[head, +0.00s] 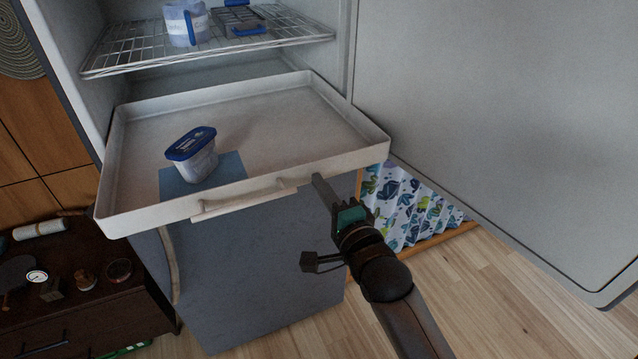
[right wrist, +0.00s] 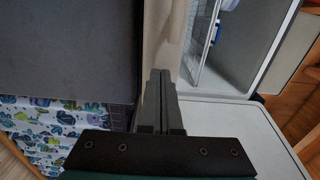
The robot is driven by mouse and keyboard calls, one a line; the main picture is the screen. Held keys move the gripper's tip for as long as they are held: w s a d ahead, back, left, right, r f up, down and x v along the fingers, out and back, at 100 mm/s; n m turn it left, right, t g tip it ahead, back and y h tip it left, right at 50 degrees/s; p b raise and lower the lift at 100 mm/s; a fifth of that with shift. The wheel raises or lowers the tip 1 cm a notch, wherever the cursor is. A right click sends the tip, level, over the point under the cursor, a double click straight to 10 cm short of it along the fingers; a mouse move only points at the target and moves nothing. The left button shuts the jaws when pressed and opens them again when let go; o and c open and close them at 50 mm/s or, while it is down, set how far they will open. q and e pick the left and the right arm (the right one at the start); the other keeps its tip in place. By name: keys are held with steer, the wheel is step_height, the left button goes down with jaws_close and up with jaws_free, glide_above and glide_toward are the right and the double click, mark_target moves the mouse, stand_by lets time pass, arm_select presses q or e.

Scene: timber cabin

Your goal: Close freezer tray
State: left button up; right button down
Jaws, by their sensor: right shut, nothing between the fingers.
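The freezer tray (head: 270,118) is a wide, shallow white tray pulled out of the open freezer in the head view. Its front wall carries a handle (head: 245,202). A tub with a blue lid (head: 196,155) stands on a blue square (head: 230,168) in the tray. My right gripper (head: 318,180) is shut and empty, its fingertips at the tray's front wall just right of the handle. In the right wrist view the shut fingers (right wrist: 160,80) point at the pale tray front (right wrist: 163,35); I cannot tell whether they touch it. My left gripper is not in view.
A wire shelf (head: 130,65) with a jug (head: 178,27) is above the tray. The open freezer door (head: 490,120) stands at the right. A dark cabinet (head: 100,315) with small items is at the lower left. Wooden floor (head: 500,290) is clear at the lower right.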

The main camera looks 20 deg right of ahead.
steer(key=shift+w, duration=0.5)
